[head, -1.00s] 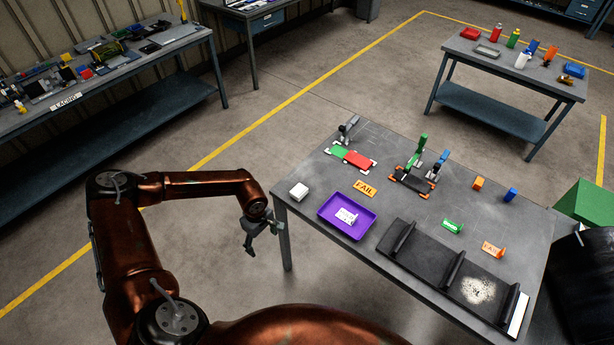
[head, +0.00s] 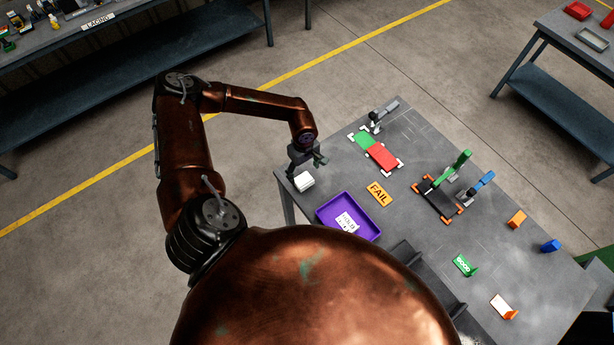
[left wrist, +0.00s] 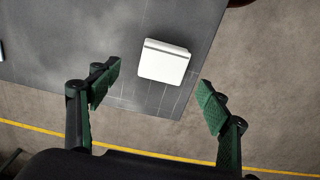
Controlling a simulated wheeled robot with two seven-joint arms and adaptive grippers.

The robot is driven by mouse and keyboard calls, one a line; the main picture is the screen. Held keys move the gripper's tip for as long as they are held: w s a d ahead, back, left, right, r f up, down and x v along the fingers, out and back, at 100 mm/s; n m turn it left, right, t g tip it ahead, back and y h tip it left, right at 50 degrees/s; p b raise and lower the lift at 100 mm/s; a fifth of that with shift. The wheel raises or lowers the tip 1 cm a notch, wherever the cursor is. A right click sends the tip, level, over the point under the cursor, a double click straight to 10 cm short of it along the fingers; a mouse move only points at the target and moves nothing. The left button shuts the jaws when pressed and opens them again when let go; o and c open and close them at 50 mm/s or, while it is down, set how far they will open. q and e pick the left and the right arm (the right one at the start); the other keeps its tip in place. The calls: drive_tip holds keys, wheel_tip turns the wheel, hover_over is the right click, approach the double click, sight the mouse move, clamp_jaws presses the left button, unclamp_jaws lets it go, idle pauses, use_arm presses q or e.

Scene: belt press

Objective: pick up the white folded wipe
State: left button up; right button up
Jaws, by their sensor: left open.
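The white folded wipe (head: 304,181) lies near the left corner of the grey table (head: 413,148). In the left wrist view the wipe (left wrist: 164,62) lies flat on the table near its edge, ahead of and between the fingers in the picture. My left gripper (head: 308,160) is at the table's left corner, just beyond the wipe in the head view. It is open and empty in the left wrist view (left wrist: 160,92), with one finger on each side and a gap to the wipe. My right gripper is not in view.
A purple tray (head: 322,216) with a white label stands beside the wipe. An orange FAIL sign (head: 379,194) and a red and green fixture (head: 381,156) are further right. A black clamp fixture (head: 440,197) stands beyond them. Floor lies left of the table edge.

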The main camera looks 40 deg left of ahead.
sight(304, 180)
use_arm(q)
drive_tip(key=shift+s+f+p, duration=0.15)
drive_tip(key=shift+f+p, duration=0.25)
drive_tip(key=shift+f, duration=0.4)
wheel_tip(304, 180, down, 4)
drive_tip(key=shift+d+r+p, duration=0.15)
drive_tip(key=shift+r+p, duration=0.05)
drive_tip(key=shift+p, duration=0.45)
drive_tip(key=shift+s+f, duration=0.1)
drive_tip(key=shift+f, duration=0.3)
drive_tip(key=c, duration=1.2)
drive_tip(key=shift+r, duration=0.1)
drive_tip(key=shift+c, duration=0.2)
